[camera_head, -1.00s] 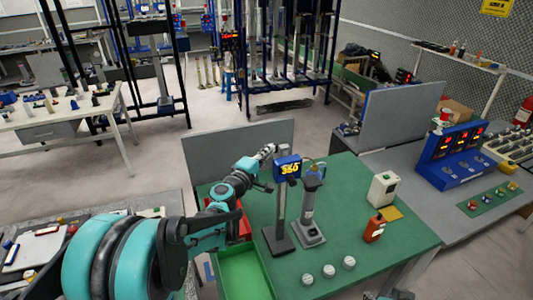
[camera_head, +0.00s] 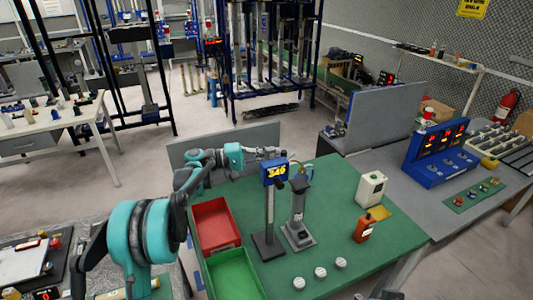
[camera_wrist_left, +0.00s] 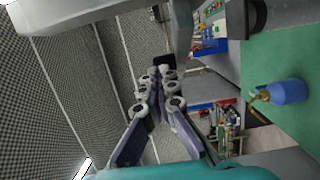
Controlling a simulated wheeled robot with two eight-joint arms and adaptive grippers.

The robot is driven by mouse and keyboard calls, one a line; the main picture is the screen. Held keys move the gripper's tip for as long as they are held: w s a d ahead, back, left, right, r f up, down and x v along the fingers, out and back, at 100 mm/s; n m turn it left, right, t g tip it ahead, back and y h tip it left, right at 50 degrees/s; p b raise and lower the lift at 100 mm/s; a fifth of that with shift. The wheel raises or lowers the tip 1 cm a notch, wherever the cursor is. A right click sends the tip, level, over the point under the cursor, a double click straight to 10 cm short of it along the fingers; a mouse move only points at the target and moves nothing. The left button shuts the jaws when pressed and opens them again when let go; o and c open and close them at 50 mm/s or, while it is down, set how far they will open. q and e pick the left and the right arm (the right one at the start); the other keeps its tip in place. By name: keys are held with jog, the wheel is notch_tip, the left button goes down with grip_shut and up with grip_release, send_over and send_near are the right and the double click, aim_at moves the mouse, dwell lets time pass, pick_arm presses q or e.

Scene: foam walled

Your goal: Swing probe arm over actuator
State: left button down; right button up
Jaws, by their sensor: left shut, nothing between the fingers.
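The probe stand is a grey post on a dark base with a blue display head (camera_head: 274,172) reading about 349. The actuator (camera_head: 298,215), a grey upright cylinder on a square base, stands just right of the post. A dark part of the display head extends right, toward the actuator's top. My left gripper (camera_head: 270,153) is shut and empty, just behind the display head; whether it touches is unclear. The left wrist view shows its closed fingers (camera_wrist_left: 164,75). Part of my right gripper (camera_head: 380,295) seems to show at the bottom edge, mostly cut off.
A red tray (camera_head: 237,238) and green tray (camera_head: 208,272) sit at the table's left. Three white round pieces (camera_head: 320,272) lie in front. An orange bottle (camera_head: 362,228) and white box (camera_head: 371,188) stand right. A blue canister (camera_wrist_left: 285,92) shows in the left wrist view.

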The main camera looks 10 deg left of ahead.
pick_arm(q)
jog(key=shift+s+d+m+g+h, duration=0.15)
jog(key=shift+d+m+g, duration=0.1)
jog(key=shift+d+g, duration=0.2)
jog(key=shift+s+d+m+g+h, duration=0.15)
jog(key=shift+d+m+g, duration=0.1)
jog(key=shift+d+g, duration=0.15)
jog(key=shift+d, duration=0.4)
